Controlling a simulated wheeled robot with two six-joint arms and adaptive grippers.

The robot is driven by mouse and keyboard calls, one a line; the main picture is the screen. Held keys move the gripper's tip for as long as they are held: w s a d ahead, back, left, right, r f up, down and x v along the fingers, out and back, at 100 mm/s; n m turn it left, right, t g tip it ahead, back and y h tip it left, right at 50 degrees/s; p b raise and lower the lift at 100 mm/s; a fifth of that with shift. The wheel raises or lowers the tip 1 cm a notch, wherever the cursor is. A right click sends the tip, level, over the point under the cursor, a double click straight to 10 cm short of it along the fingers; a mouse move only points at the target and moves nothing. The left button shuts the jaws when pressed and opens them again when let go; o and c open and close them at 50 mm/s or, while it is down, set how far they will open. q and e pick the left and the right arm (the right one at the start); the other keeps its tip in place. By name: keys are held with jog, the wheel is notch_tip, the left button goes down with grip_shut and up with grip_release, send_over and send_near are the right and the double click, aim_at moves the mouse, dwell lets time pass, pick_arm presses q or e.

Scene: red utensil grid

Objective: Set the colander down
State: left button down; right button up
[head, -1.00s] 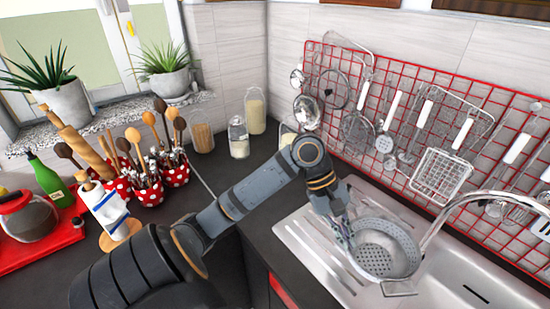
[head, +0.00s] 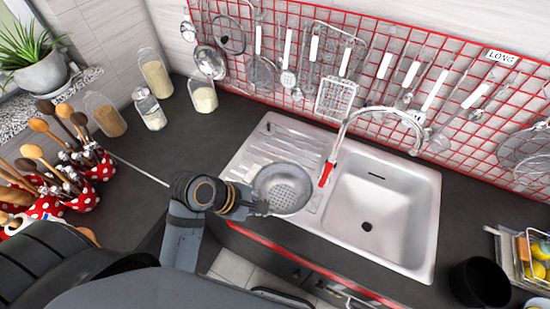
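The grey metal colander (head: 284,189) is over the right front part of the sink's ribbed drainboard (head: 262,148), close to the basin. Its perforated bottom shows from above and it looks about level. I cannot tell whether it touches the drainboard. My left gripper (head: 261,208) is at the colander's left front rim, its fingers closed at the edge; the wrist hides part of the contact. My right gripper is not in view.
A curved faucet (head: 345,135) with a red tip stands right of the colander, beside the empty basin (head: 382,205). A red utensil grid (head: 300,60) hangs behind. Glass jars (head: 155,78) and spotted utensil pots (head: 85,195) are left. A black cup (head: 480,283) stands front right.

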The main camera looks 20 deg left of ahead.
aim_at(260, 186)
pick_arm(q)
jog(key=w+f+b, duration=0.1)
jog(key=b, duration=0.2)
jog(key=w+a+f+b, duration=0.1)
jog(key=w+b, duration=0.1)
jog(key=b, duration=0.1)
jog(key=w+a+f+b, duration=0.1)
jog(key=b, duration=0.3)
jog(key=shift+w+a+f, duration=0.1)
jog(key=shift+w+f, duration=0.1)
jog(key=shift+w, duration=0.05)
jog(key=w, duration=0.1)
jog(key=w+a+p, duration=0.1)
jog(key=w+p, duration=0.1)
jog(key=shift+w+a, duration=0.15)
jog(key=shift+a, duration=0.15)
jog(key=w+f, duration=0.1)
jog(key=f, duration=0.2)
jog(key=w+a+f+p, duration=0.1)
jog(key=w+f, duration=0.1)
jog(key=f, duration=0.1)
jog(key=w+a+f+p, duration=0.1)
jog(key=w+f, duration=0.1)
jog(key=f, duration=0.1)
jog(key=shift+a+f, duration=0.15)
jog(key=shift+a, duration=0.05)
jog(key=shift+f, duration=0.25)
jog(key=c, duration=1.5)
grip_release()
jog(key=shift+s+a+r, duration=0.1)
